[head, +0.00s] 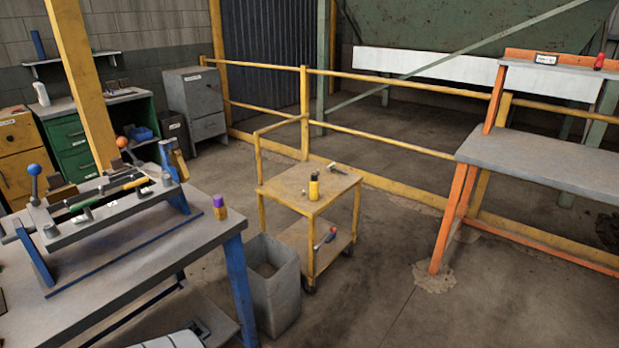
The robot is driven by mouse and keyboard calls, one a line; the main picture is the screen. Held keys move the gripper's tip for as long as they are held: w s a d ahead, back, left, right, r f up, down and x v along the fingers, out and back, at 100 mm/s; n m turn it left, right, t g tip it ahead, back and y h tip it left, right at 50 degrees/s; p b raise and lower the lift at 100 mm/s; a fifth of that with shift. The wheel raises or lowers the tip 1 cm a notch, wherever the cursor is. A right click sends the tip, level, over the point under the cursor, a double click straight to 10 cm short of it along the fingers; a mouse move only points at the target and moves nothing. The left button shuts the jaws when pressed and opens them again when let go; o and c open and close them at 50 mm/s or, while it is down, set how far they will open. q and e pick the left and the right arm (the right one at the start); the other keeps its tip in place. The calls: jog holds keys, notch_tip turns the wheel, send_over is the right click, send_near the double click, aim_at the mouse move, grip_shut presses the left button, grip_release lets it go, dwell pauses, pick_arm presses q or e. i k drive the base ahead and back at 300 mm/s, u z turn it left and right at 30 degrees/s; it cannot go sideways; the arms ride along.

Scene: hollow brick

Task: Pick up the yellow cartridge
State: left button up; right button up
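A yellow cylinder with a black top (314,187), which looks like the cartridge, stands upright on the upper shelf of the yellow cart (285,190) in the middle of the head view. A smaller yellow piece with a purple top (220,208) stands on the right end of the grey workbench (180,246); I cannot tell what it is. Neither of my grippers shows in the head view, and nothing touches the yellow cylinder.
A hammer (337,168) lies behind the cylinder, and a red-ended tool (326,238) on the cart's lower shelf. A grey bin (272,290) stands between bench and cart. Yellow railings (385,146) run behind. An orange-legged table (545,160) stands right. The floor in front is clear.

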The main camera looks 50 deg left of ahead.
aim_at(313, 181)
jog(key=u, duration=0.3)
jog(key=i, duration=1.35)
jog(key=u, duration=1.05)
jog(key=i, duration=0.85)
jog(key=u, duration=0.85)
